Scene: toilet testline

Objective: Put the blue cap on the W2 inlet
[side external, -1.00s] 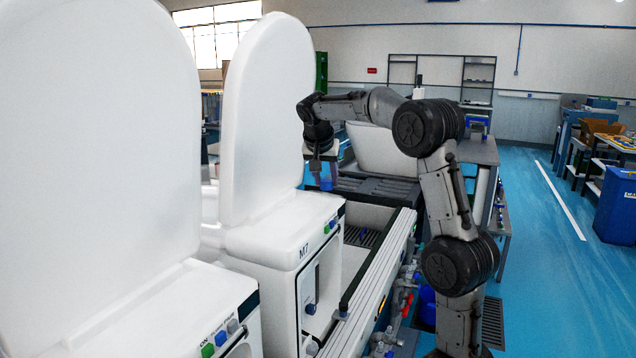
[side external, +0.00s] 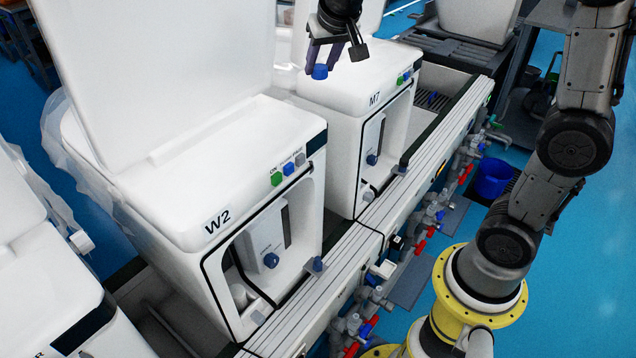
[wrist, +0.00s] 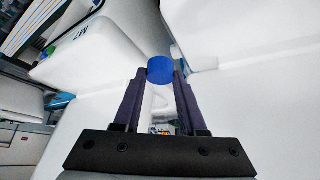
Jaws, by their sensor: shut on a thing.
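The blue cap (side external: 320,72) is between the fingertips of my gripper (side external: 324,60) in the side external view, in front of the M7 unit's raised lid. In the wrist view the cap (wrist: 160,69) sits between the two dark fingers of my gripper (wrist: 160,82), which is shut on it. The white W2 unit (side external: 217,222) stands nearer the camera, left of the cap, with its lid raised. Its front recess holds a panel with a blue knob (side external: 271,260) and a pale cylindrical fitting (side external: 240,295). I cannot tell which part is the W2 inlet.
The M7 unit (side external: 375,99) stands behind W2, between W2 and the back of the line. A pale rail (side external: 330,290) runs along the front, with grey pipes and red and blue valve handles beside it. A blue bucket (side external: 492,179) stands on the floor at right.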

